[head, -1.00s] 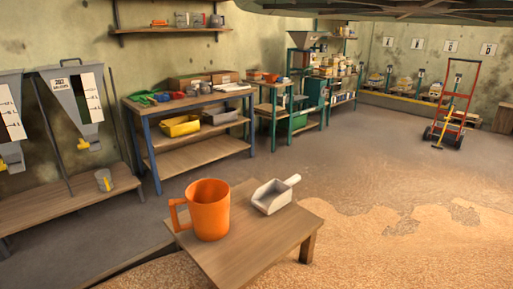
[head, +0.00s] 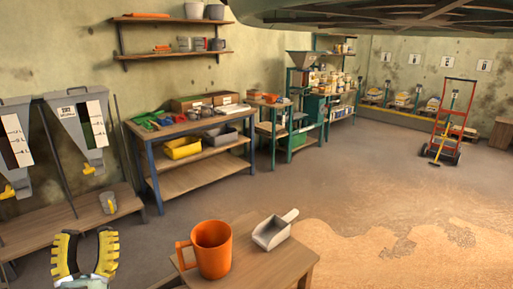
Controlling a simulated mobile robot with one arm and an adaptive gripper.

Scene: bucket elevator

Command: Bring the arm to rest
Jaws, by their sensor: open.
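My gripper (head: 84,254) shows at the bottom left of the head view, with yellow ridged fingers on dark links. Its fingers stand apart and nothing is between them. It is left of the small wooden table and in front of the low bench on the left. An orange jug (head: 212,250) stands upright on the small table (head: 262,268), its handle to the left. A pale scoop (head: 271,231) lies on the same table, right of the jug. The gripper is clear of both in the picture. The rest of my arm is out of view.
A workbench (head: 190,128) stands behind. Spilled grain (head: 360,250) covers the floor at right. A red hand truck (head: 449,120) stands far right. The mid floor is clear.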

